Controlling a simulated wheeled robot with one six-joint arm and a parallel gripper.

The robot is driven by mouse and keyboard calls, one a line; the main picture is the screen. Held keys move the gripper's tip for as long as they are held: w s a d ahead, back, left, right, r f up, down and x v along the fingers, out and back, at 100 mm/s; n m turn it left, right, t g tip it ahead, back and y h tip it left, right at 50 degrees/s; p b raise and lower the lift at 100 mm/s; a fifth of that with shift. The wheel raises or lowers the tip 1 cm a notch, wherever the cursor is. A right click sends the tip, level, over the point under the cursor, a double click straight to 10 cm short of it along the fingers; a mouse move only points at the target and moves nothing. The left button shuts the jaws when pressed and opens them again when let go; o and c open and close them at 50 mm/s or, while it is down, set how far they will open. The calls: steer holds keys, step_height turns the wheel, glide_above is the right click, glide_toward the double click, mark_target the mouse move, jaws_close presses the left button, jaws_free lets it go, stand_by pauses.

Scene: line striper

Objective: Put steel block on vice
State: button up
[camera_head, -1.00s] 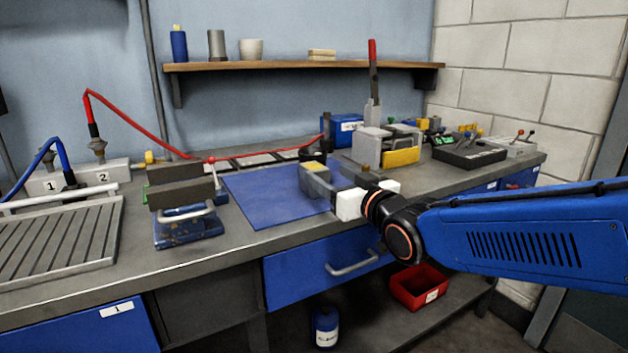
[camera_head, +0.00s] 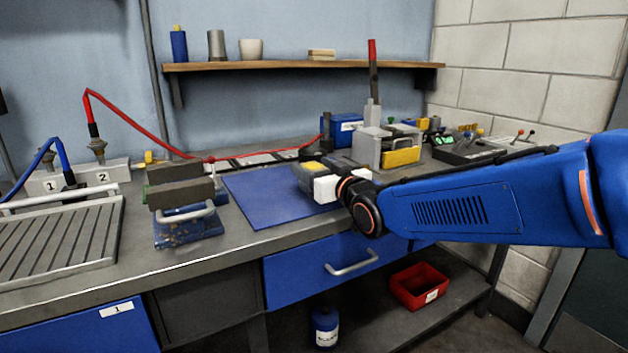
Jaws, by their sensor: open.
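The vice (camera_head: 183,208) stands on the bench at left of centre, with a worn blue base, two grey jaws and a light bar handle. My gripper (camera_head: 322,167) is open over the right part of the blue mat, well to the right of the vice. Its white body and grey finger show, with a yellow patch by the fingertips. I cannot make out the steel block for sure. My gripper hides the mat's right corner and whatever lies between the fingers.
The blue mat (camera_head: 262,197) is otherwise clear. A grey lever press (camera_head: 370,148) with a red-tipped upright handle stands behind my gripper to the right. A ribbed tray (camera_head: 55,240) lies at left. A red bin (camera_head: 418,287) sits below the bench.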

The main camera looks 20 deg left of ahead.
jaws_close()
steer(key=shift+r, duration=0.1)
